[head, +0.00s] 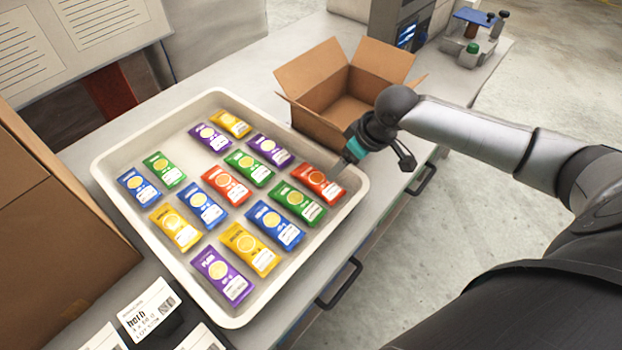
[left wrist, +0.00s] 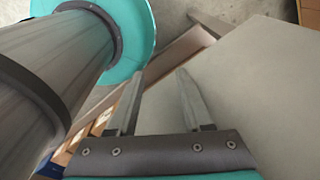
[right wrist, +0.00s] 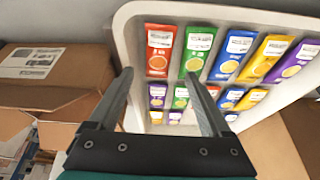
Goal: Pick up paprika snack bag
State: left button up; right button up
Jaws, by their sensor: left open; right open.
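Snack bags in several colours lie flat in a white tray (head: 350,205); their small print is too fine to read, so I cannot confirm which is paprika. One red bag (head: 318,183) lies at the tray's right edge, and another red bag (head: 227,185) lies near the middle. My right gripper (head: 338,168) is open and empty beside the edge red bag. In the right wrist view that red bag (right wrist: 159,50) shows just beyond the open fingertips (right wrist: 156,78), with a green bag (right wrist: 198,52) next to it. My left gripper (left wrist: 160,74) is open and empty, outside the head view.
An open cardboard box (head: 345,98) stands behind the tray, close to my right arm. A large carton (head: 60,240) stands at the left. Printed cards, one reading "herb" (head: 150,310), lie at the front left. Drawer handles stick out along the table's right side.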

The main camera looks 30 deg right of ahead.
jog(key=b, duration=0.1)
send_over(328, 187)
jog(key=s, duration=0.2)
jog(key=f, duration=0.6)
jog(key=shift+w+d, duration=0.1)
jog(key=shift+d, duration=0.2)
jog(key=shift+s+d+b+x, duration=0.15)
jog(key=shift+b+x, duration=0.2)
jog(key=shift+x, duration=1.3)
jog(key=shift+s+d+b+x, duration=0.15)
jog(key=shift+b+x, duration=0.15)
jog(key=shift+x, duration=1.35)
pick_arm(q)
jog(key=f, duration=0.2)
jog(key=shift+s+f, duration=0.3)
jog(key=shift+s, duration=0.05)
pick_arm(e)
jog(key=shift+f, duration=0.1)
jog(key=c, duration=1)
